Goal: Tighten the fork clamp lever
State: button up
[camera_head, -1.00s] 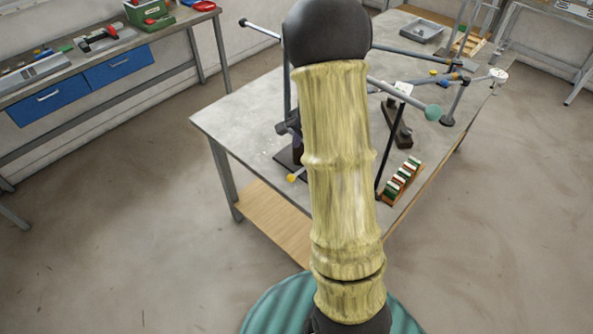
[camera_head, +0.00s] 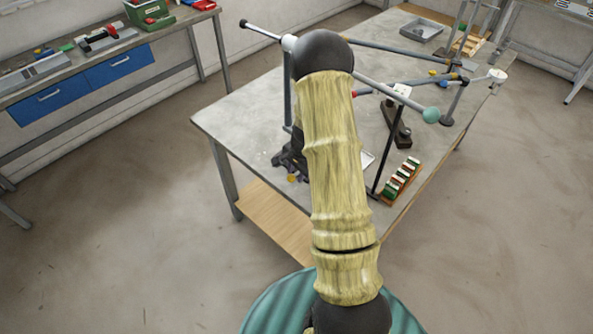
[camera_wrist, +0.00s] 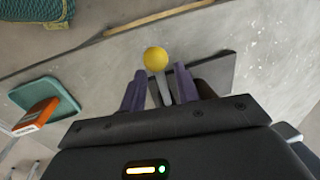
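A small lever with a yellow ball knob (camera_wrist: 155,59) and a grey stem (camera_wrist: 163,92) shows in the wrist view. My gripper (camera_wrist: 159,75) is open, with one purple finger on each side of the stem and a visible gap at both sides. The knob appears just beyond the fingertips. In the head view the yellow knob (camera_head: 291,178) is small, near the table's front edge. My arm hides most of the gripper and the clamp there.
Grey rods of the frame jig stand on the grey table (camera_head: 240,115), one ending in a teal ball (camera_head: 431,115). A wooden rack (camera_head: 402,180) of green and white pieces stands at the right edge. A grey tray (camera_head: 421,31) lies at the back.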

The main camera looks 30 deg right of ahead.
grip_shut()
